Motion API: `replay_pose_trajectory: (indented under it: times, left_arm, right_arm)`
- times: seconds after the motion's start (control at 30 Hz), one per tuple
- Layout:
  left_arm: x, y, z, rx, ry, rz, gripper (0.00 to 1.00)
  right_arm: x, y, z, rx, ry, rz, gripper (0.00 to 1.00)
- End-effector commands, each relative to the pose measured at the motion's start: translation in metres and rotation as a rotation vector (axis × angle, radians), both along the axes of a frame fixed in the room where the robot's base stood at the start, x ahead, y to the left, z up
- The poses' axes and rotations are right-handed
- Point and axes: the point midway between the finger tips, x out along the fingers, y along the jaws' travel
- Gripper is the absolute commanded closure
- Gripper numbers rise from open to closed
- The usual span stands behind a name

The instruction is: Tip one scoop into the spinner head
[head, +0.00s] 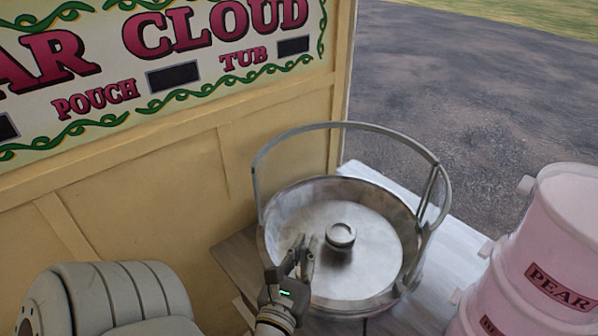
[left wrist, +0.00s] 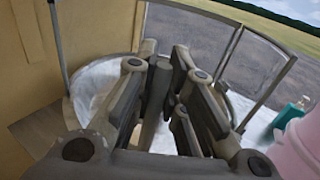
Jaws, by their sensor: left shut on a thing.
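The spinner head (head: 340,237) is a small round metal cap in the middle of a wide steel pan (head: 288,203). My left gripper (head: 304,250) is over the near left part of the pan, just left of the spinner head. In the left wrist view its fingers (left wrist: 165,62) are closed around a narrow grey-brown piece (left wrist: 154,105), which looks like the scoop's handle. The scoop's bowl and any sugar in it are hidden. The spinner head cannot be made out in the left wrist view. My right gripper is not in view.
A metal hoop guard (head: 345,125) rises around the pan. Pink tubs, one labelled PEAR (head: 562,240), are stacked at the right. A teal bottle (left wrist: 290,117) stands near them. A yellow panel with a sign (head: 170,75) closes off the left and back. The pale counter (head: 458,240) has free room right of the pan.

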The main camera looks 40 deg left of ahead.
Motion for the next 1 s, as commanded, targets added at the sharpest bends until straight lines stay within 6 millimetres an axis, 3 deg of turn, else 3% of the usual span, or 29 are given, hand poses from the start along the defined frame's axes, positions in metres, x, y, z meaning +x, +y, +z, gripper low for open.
replay_pose_trajectory:
  times: [0.13,0.43,1.0]
  left_arm:
    - [0.028,0.008,0.004,0.002,-0.005,0.000,1.00]
    - [0.080,0.022,-0.002,0.001,-0.004,-0.001,1.00]
    - [0.178,0.049,-0.012,0.000,-0.002,0.000,1.00]
  right_arm:
    - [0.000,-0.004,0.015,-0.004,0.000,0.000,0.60]
    - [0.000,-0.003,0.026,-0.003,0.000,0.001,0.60]
    - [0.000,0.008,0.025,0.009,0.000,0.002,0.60]
